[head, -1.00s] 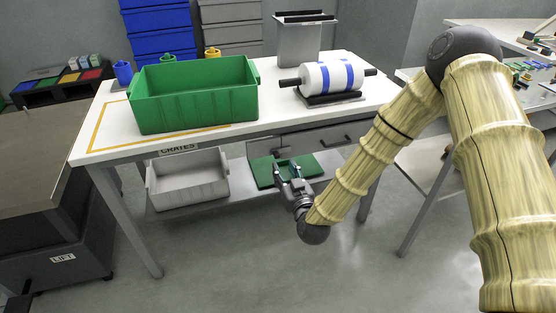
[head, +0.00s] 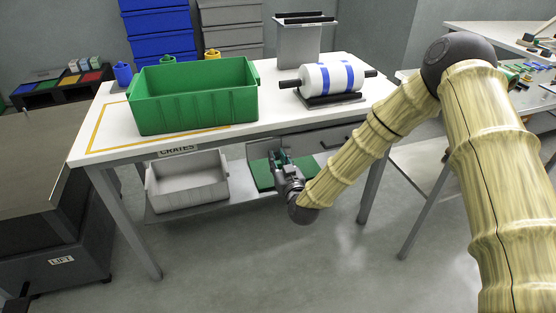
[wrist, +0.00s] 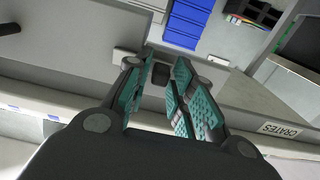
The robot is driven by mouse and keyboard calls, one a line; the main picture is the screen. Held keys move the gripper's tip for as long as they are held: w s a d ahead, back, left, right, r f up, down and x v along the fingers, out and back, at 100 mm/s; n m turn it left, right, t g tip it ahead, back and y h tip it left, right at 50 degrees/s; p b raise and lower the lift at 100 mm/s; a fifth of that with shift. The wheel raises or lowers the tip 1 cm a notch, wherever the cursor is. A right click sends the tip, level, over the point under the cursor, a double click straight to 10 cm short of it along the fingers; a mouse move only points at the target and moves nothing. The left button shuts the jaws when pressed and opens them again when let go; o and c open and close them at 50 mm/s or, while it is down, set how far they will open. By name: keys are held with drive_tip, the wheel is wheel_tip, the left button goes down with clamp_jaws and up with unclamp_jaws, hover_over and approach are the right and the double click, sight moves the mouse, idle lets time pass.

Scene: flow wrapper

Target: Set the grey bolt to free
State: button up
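A small dark grey block (wrist: 158,74), which looks like the bolt, shows between the fingertips against the grey front. I cannot tell whether the fingers touch it. Pale small plates show on either side, one at the left (wrist: 124,56) and one at the right (wrist: 217,60); no writing is readable. In the head view my gripper hides the bolt.
A green crate (head: 195,105) and a white roll with blue bands (head: 318,77) stand on the table (head: 110,135). A grey drawer handle (head: 333,142) is to the right. Below are a grey crate (head: 187,185) and a green tray (head: 262,175). The floor in front is clear.

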clamp_jaws()
drive_tip(key=shift+s+a, duration=0.35)
drive_tip(key=shift+a, duration=0.6)
drive_tip(key=shift+s+a, duration=0.3)
drive_tip(key=shift+a, duration=0.6)
drive_tip(key=o, duration=0.5)
unclamp_jaws()
drive_tip(key=shift+a, duration=0.15)
drive_tip(key=shift+o, duration=0.2)
drive_tip(key=v, duration=1.2)
